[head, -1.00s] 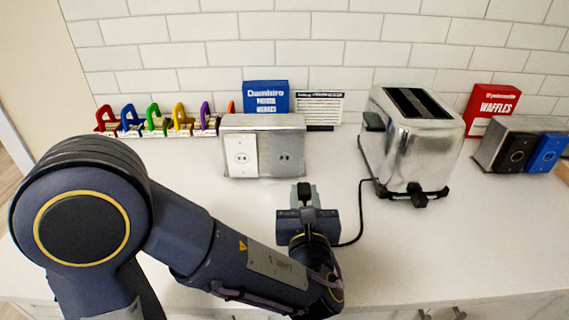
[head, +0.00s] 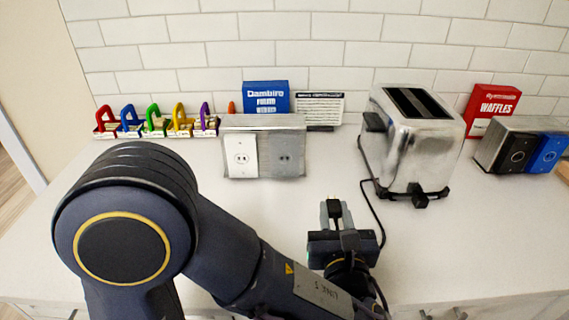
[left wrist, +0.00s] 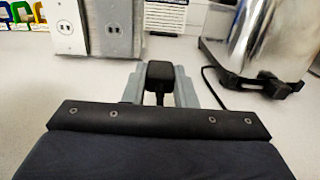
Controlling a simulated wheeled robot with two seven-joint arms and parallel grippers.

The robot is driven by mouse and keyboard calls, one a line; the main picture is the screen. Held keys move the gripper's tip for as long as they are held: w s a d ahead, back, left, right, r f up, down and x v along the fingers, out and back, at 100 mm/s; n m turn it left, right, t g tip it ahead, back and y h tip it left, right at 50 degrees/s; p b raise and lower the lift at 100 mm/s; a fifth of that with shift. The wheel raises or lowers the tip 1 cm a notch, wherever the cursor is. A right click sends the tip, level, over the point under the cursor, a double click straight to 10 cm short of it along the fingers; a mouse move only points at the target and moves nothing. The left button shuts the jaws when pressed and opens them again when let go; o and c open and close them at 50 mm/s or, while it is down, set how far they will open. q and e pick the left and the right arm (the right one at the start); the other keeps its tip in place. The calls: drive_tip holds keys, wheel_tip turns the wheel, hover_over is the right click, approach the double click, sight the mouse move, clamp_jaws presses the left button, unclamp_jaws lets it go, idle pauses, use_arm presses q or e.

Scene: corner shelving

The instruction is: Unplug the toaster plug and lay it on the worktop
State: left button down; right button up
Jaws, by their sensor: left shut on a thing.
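My left gripper (head: 337,213) is shut on the black toaster plug (left wrist: 160,72), which sits between the grey fingers in the left wrist view. It holds the plug over the front part of the white worktop (head: 250,215), apart from the outlets; any gap beneath the plug is hard to tell. The black cord runs from the gripper to the chrome toaster (head: 420,140) at the right. A metal outlet box with a white outlet plate (head: 241,156) and a grey outlet plate (head: 287,154) stands behind the gripper, with nothing plugged in. My right gripper is not in view.
A second outlet box with a black plate (head: 517,154) and a blue plate (head: 548,153) stands at the right. A red waffles box (head: 492,105), a blue box (head: 266,96) and several coloured padlock-like items (head: 155,120) line the wall. The worktop's left-centre is clear.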

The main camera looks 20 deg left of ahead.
use_arm(q)
drive_tip(key=shift+f, duration=0.15)
idle(0.4)
drive_tip(key=shift+f+b, duration=1.1)
drive_tip(key=shift+f, duration=0.1)
drive_tip(key=c, duration=1.1)
unclamp_jaws()
drive_tip(key=shift+v, duration=3.95)
